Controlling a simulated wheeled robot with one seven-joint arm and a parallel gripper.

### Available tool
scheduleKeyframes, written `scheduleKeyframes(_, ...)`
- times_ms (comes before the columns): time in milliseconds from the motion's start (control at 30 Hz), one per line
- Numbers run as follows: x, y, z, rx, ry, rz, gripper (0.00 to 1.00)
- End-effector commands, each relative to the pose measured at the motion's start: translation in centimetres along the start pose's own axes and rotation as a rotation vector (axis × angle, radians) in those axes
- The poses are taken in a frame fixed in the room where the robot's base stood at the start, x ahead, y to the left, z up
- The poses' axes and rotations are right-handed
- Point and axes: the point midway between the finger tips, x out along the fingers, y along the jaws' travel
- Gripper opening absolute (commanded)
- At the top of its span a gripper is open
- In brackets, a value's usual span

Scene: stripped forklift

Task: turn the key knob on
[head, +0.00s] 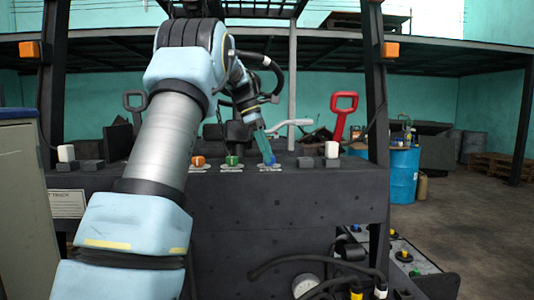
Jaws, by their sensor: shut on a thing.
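A row of small knobs sits on top of the dark forklift panel (290,205) in the head view. An orange knob (198,160) is on the left, a green knob (231,160) in the middle and a blue knob (269,159) on the right, each above a small pale label. My gripper (266,151) reaches down from behind, tilted, and is shut on the blue knob. The fingers cover part of it. The knob's exact turn angle is too small to tell, and no label text is legible.
A red-handled lever (342,110) stands right of the gripper, and a dark-handled lever (135,105) stands at left. Dark upright posts (377,110) frame the panel. A blue barrel (404,172) stands behind at right.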

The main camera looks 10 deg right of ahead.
Motion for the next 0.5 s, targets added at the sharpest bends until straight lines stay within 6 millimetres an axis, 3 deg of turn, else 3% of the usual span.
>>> scheduleKeyframes(33, 0.00, 0.00, 0.04, 0.002, 0.000, 0.000, 0.49)
scheduleKeyframes(300, 0.00, 0.00, 0.02, 0.000, 0.000, 0.000, 0.77)
scheduleKeyframes(500, -0.02, 0.00, 0.01, 0.000, 0.000, 0.001, 0.77)
